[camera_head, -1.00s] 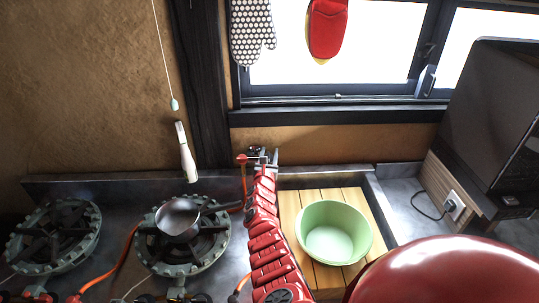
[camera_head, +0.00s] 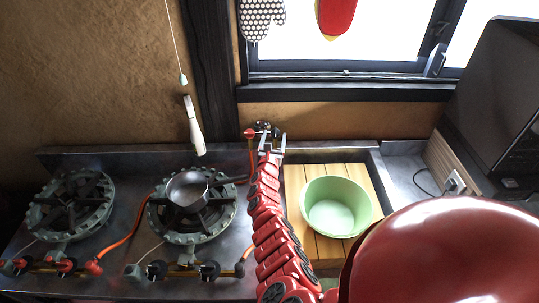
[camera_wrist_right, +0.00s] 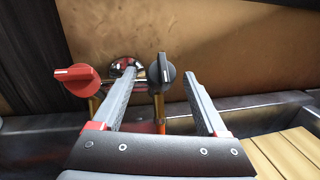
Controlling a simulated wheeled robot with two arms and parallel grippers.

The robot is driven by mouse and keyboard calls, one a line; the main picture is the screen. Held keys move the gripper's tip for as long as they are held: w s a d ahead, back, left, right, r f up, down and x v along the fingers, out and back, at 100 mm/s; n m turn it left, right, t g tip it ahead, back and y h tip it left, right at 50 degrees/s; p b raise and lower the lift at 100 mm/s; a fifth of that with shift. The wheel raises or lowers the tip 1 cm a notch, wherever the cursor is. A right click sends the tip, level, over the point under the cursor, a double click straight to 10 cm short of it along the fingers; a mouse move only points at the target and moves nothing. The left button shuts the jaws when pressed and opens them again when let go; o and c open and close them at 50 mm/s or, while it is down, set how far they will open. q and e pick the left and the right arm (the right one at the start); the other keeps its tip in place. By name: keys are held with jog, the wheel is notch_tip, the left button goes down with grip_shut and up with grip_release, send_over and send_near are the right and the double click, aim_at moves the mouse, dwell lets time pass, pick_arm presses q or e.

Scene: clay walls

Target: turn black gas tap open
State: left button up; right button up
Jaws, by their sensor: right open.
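The black gas tap (camera_wrist_right: 165,71) shows in the right wrist view. It is a round black knob with a pale line along its upright handle, on a brass pipe at the wall. My right gripper (camera_wrist_right: 160,76) is open, with one finger on each side of the black tap in the picture. Neither finger clearly touches it, and I cannot tell how deep the tap sits between them. In the head view my right gripper (camera_head: 273,139) is at the back wall, where the black tap is small and hard to make out. My left gripper is not in view.
A red tap (camera_wrist_right: 78,78) sits just left of the black one. A green bowl (camera_head: 336,207) stands on a wooden board (camera_head: 302,187) to the right. A pot (camera_head: 187,188) rests on the nearer burner, left of my right arm. The window (camera_head: 340,40) is above.

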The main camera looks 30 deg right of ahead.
jog(key=p+v, duration=1)
jog(key=v, duration=0.2)
jog(key=shift+s, duration=0.2)
jog(key=shift+a+r, duration=0.1)
jog(key=shift+r, duration=0.05)
